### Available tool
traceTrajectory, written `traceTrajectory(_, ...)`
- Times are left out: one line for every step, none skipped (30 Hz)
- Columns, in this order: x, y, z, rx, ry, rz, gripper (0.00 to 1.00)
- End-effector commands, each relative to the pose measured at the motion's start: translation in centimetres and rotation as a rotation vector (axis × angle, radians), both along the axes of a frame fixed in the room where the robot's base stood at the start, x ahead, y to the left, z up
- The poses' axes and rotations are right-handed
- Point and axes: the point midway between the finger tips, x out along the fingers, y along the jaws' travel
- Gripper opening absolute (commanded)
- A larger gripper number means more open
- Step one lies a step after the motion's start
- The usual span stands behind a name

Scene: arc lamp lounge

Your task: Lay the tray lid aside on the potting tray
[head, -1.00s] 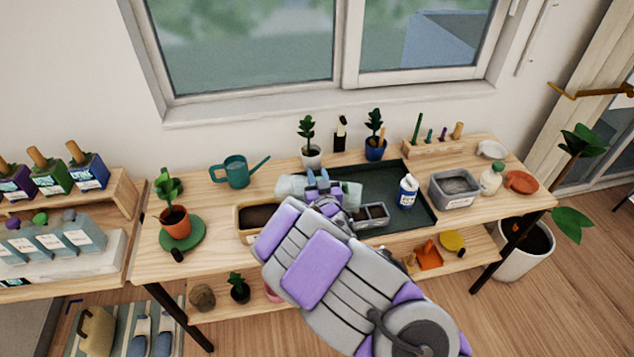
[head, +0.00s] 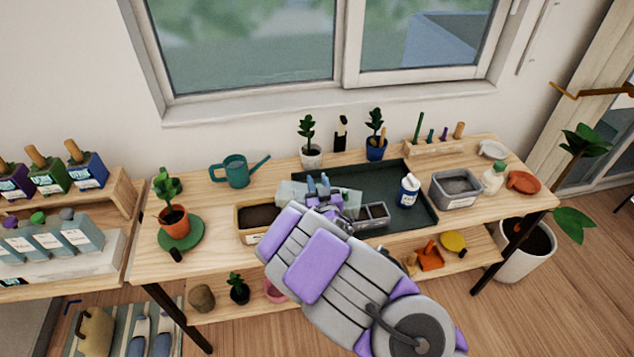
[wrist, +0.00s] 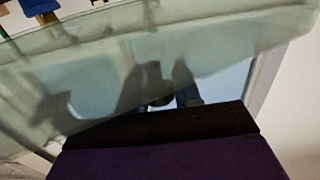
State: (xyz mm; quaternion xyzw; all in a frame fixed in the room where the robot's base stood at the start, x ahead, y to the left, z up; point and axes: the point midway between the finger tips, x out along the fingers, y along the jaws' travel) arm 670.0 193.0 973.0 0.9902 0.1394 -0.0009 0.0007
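The tray lid (head: 289,191) is a pale, see-through sheet. In the head view it spans from above the bare table top to above the left part of the dark green potting tray (head: 405,172). My gripper (head: 318,182) is at the lid's middle, with its blue fingertips closed on it. In the wrist view the lid (wrist: 225,45) fills much of the picture as a tilted translucent pane, and the fingers (wrist: 167,85) show dark at it. Whether the lid touches the potting tray cannot be told. My arm hides part of the table's front.
A grey compartment tray (head: 373,214) sits at the potting tray's front, beside a soil-filled wooden box (head: 259,216). A white-and-blue bottle (head: 408,191) stands on the potting tray's right. Plant pots (head: 312,156) line the back. The potting tray's middle and back are clear.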

Motion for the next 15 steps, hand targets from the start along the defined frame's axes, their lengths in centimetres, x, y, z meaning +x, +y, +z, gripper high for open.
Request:
traceTrajectory(-0.01, 0.02, 0.04, 0.000, -0.001, 0.000, 0.38)
traceTrajectory(0.00, 0.01, 0.04, 0.000, -0.001, 0.000, 0.41)
traceTrajectory(0.01, 0.01, 0.04, 0.000, -0.001, 0.000, 0.45)
traceTrajectory(0.00, 0.02, 0.03, 0.000, 0.000, 0.000, 0.48)
traceTrajectory(0.00, 0.02, 0.03, 0.000, 0.000, 0.000, 0.51)
traceTrajectory(0.02, 0.02, 0.02, 0.000, 0.000, 0.000, 0.54)
traceTrajectory(0.02, 0.02, 0.02, 0.000, 0.000, 0.000, 0.54)
traceTrajectory(0.02, 0.02, 0.02, 0.000, 0.000, 0.000, 0.54)
traceTrajectory(0.02, 0.02, 0.02, 0.000, 0.000, 0.000, 0.54)
traceTrajectory(0.02, 0.02, 0.02, 0.000, 0.000, 0.000, 0.54)
traceTrajectory(0.01, 0.01, 0.02, 0.000, 0.000, 0.000, 0.54)
traceTrajectory(0.02, 0.02, 0.03, 0.000, 0.000, 0.000, 0.54)
traceTrajectory(0.02, 0.02, 0.07, 0.000, 0.000, 0.000, 0.54)
traceTrajectory(0.01, 0.03, 0.16, 0.000, -0.001, 0.000, 0.54)
traceTrajectory(0.01, 0.03, 0.36, -0.001, -0.001, 0.001, 0.54)
